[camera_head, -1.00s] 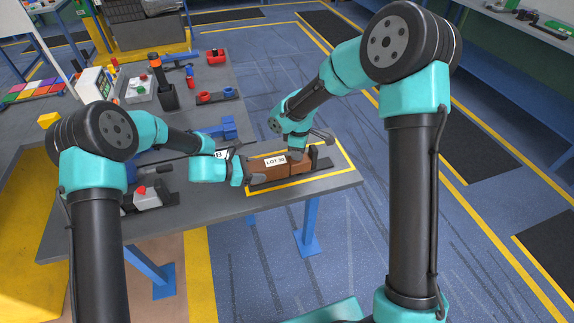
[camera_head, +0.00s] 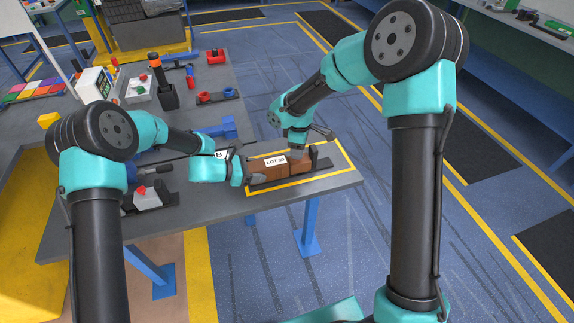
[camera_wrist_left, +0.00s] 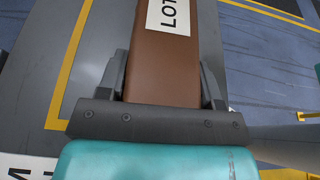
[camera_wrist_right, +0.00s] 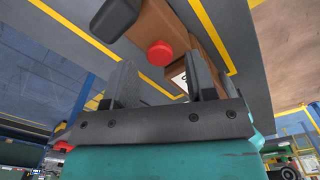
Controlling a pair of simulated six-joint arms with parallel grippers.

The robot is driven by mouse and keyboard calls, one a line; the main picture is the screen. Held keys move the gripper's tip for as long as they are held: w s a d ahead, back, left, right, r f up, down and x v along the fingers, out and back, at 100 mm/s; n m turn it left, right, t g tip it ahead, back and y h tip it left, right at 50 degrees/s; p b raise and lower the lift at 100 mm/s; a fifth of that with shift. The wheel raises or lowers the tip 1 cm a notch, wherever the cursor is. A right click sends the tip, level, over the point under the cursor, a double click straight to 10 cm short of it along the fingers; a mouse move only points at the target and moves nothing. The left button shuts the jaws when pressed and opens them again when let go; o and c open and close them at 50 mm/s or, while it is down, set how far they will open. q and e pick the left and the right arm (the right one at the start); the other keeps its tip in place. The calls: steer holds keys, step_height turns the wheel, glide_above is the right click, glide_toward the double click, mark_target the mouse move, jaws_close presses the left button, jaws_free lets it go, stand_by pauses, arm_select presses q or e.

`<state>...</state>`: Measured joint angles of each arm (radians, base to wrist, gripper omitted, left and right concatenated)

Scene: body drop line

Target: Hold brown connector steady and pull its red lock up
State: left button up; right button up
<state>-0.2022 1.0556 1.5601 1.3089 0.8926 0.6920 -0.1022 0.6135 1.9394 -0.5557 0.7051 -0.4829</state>
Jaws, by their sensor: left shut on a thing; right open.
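The brown connector (camera_head: 270,169), labelled LOT 30, lies in a dark holder (camera_head: 318,163) inside a yellow-lined rectangle on the grey table. My left gripper (camera_head: 251,167) is shut on its near-left end. In the left wrist view the connector (camera_wrist_left: 162,65) sits between both fingers (camera_wrist_left: 163,82). My right gripper (camera_head: 298,150) is above the connector's right part and hides the lock in the head view. In the right wrist view the round red lock (camera_wrist_right: 159,53) shows on the connector, just beyond the open fingers (camera_wrist_right: 162,75). I see no clear contact with the lock.
A blue part (camera_head: 222,128) lies behind my left gripper, and a grey box with a red button (camera_head: 147,198) sits at left. The table's front edge is close to the connector.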

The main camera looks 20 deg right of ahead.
arm_select(q)
steer(key=shift+s+f, duration=0.1)
steer(key=shift+f, duration=0.2)
arm_select(e)
steer(key=shift+r, duration=2.8)
arm_select(q)
steer(key=o, duration=1.2)
steer(key=shift+r, duration=0.2)
steer(key=shift+o, duration=0.2)
steer(key=shift+v, duration=3.8)
arm_select(e)
steer(key=shift+w, duration=0.1)
